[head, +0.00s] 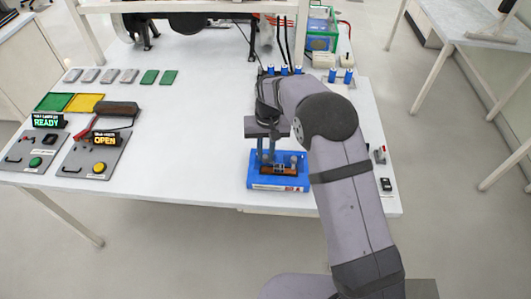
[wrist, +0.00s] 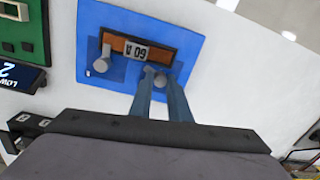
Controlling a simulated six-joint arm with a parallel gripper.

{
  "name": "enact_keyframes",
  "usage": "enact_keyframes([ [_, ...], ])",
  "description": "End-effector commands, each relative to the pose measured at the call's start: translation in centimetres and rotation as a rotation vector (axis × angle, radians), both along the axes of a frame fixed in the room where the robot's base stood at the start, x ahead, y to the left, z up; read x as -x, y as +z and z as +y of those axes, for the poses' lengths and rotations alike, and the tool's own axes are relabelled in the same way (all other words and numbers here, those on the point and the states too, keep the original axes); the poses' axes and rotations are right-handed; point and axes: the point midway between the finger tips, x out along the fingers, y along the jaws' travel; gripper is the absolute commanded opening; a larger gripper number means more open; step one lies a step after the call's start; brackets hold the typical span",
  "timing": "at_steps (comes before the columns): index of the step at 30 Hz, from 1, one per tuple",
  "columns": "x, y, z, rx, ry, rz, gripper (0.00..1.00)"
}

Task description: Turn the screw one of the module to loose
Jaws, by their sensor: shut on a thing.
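The module (head: 284,172) is a small brown block in a blue fixture (head: 293,184) near the table's front edge. In the wrist view the module (wrist: 169,54) carries a pale plate reading 60 A and lies across the blue fixture (wrist: 97,15). A grey screw (wrist: 159,79) at its right end there is between the fingertips of my gripper (wrist: 161,76). My gripper (head: 264,160) is shut on this screw from above, and the fingers partly hide it. A second grey screw (wrist: 102,63) stands free at the other end. I cannot tell which is numbered one.
Two panels with lit signs, READY (head: 48,121) and OPEN (head: 106,137), stand at left. Several blue cylinders (head: 332,76) stand behind my arm. Grey and green plates lie at the back left.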

Motion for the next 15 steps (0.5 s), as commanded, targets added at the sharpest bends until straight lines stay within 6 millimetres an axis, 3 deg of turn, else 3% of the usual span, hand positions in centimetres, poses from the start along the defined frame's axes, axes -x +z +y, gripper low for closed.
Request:
enact_keyframes([
  [15, -0.16, 0.13, 0.06, -0.001, 0.489, -0.003, 0.0],
])
